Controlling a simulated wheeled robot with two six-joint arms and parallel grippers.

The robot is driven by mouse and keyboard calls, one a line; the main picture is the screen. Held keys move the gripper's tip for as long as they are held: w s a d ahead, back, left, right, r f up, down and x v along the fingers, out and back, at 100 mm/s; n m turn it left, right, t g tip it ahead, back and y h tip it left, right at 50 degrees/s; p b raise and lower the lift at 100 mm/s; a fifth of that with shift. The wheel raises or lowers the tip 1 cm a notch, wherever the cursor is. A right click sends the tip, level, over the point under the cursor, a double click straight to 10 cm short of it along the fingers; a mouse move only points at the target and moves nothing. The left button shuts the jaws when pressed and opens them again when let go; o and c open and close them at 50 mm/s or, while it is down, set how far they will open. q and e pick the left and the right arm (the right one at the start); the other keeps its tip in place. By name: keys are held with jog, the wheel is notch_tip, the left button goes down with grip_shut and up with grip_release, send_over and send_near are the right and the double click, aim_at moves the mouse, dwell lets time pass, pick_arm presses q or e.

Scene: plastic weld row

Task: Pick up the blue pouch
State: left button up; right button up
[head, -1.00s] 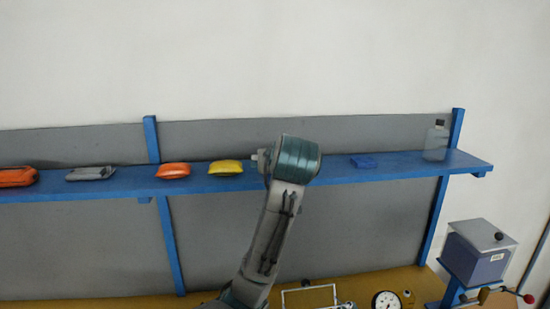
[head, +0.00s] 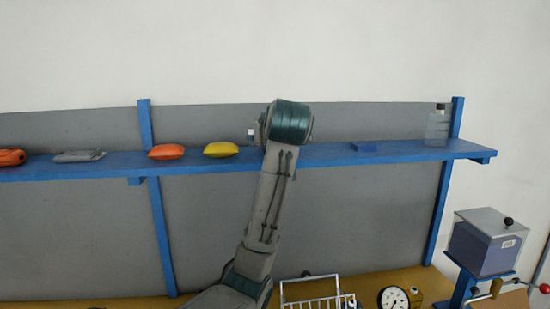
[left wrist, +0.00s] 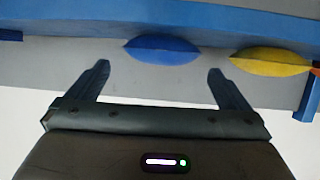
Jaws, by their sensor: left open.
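The blue pouch (left wrist: 160,49) lies on the blue shelf in the left wrist view, beside a yellow pouch. My left gripper (left wrist: 158,72) is open and empty, its two fingers apart and pointing toward the shelf. The pouch appears between the fingertip directions, just beyond the tips, with no visible contact. In the head view my left arm's wrist covers the stretch of shelf right of the yellow pouch, and I cannot see the blue pouch or fingers there. My right gripper is in neither view.
Below are a wire basket (head: 317,299) and a gauge (head: 393,299).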

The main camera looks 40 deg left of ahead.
pick_arm(q)
jog(key=shift+w+a, duration=0.2)
jog(key=p+x, duration=0.2)
jog(key=x, duration=0.2)
jog(key=shift+a+r+p, duration=0.15)
jog(key=shift+a+p, duration=0.15)
jog(key=shift+p, duration=0.05)
jog(key=shift+w+a, duration=0.15)
jog(key=shift+w, duration=0.05)
jog(key=shift+f, duration=0.2)
jog(key=shift+c, duration=1.1)
jog(key=c, duration=0.7)
